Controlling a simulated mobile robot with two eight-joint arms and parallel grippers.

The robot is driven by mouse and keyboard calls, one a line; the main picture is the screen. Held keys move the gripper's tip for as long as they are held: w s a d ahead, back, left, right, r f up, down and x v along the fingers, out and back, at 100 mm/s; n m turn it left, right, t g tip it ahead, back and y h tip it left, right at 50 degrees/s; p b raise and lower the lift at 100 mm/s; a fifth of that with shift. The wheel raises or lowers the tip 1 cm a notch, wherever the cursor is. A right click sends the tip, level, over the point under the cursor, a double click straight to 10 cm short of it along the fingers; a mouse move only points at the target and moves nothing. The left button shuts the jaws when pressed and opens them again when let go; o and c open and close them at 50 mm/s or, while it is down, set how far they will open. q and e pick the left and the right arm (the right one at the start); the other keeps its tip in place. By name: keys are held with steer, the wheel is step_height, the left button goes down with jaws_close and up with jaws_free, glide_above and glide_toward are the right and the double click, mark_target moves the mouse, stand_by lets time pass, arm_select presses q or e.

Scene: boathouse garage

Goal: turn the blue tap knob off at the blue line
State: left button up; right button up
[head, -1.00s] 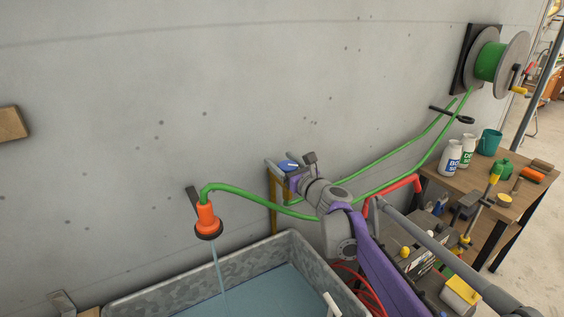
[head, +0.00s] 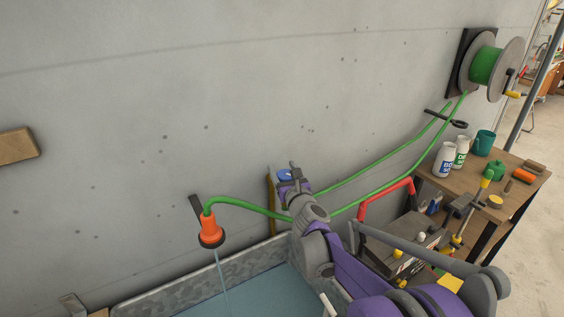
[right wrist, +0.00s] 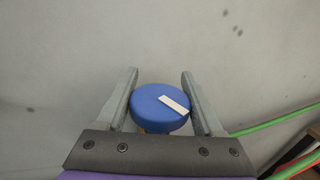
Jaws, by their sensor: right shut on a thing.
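The blue tap knob (right wrist: 152,103) is a round cap with a white pointer bar, which slants down to the right in the right wrist view. It also shows as a small blue patch in the head view (head: 284,175), partly hidden by my gripper. My right gripper (right wrist: 160,75) has one finger on each side of the knob and is shut on it. The blue line cannot be made out. Water (head: 221,275) runs from the orange nozzle (head: 210,230) into the metal trough (head: 150,304). My left gripper is not in view.
A green hose (head: 375,191) runs along the concrete wall to a reel (head: 486,65) at the upper right. A wooden bench (head: 520,198) with bottles, a teal mug (head: 484,143) and tools stands at the right. A red-handled toolbox (head: 385,198) is beside my right arm.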

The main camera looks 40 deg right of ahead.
stand_by(0.3)
steer(key=o, duration=1.4)
steer(key=shift+s, duration=0.1)
steer(key=b+v, duration=0.1)
steer(key=v, duration=0.9)
steer(key=shift+s+a, duration=0.1)
steer(key=shift+s, duration=0.2)
steer(key=shift+f, duration=0.1)
steer(key=shift+c, duration=0.2)
